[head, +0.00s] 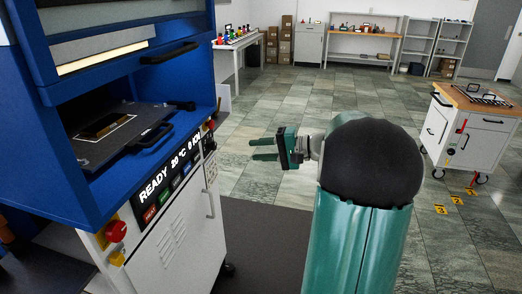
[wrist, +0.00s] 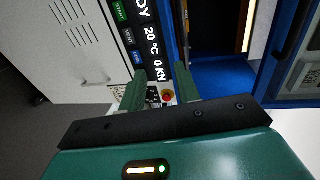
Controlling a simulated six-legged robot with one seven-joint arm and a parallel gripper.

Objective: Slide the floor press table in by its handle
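The blue floor press (head: 206,68) stands at the left of the head view. Its dark press table (head: 92,158) lies flat in the open bay, with a small gold-brown plate on top. A black bar handle (head: 152,137) is on the table's edge facing the room. My gripper (head: 254,149) is to the right of the press, apart from the handle, with its green fingers pointing left. In the wrist view my gripper (wrist: 160,74) is open and empty, its fingers spread. The table and its handle cannot be made out there.
The lower white cabinet (head: 180,240) carries a display panel (wrist: 152,42) and a red emergency knob (head: 116,231). A blue-framed upper door with a black handle (head: 170,52) is above the bay. A white tool cart (head: 470,140) stands right. Floor between is clear.

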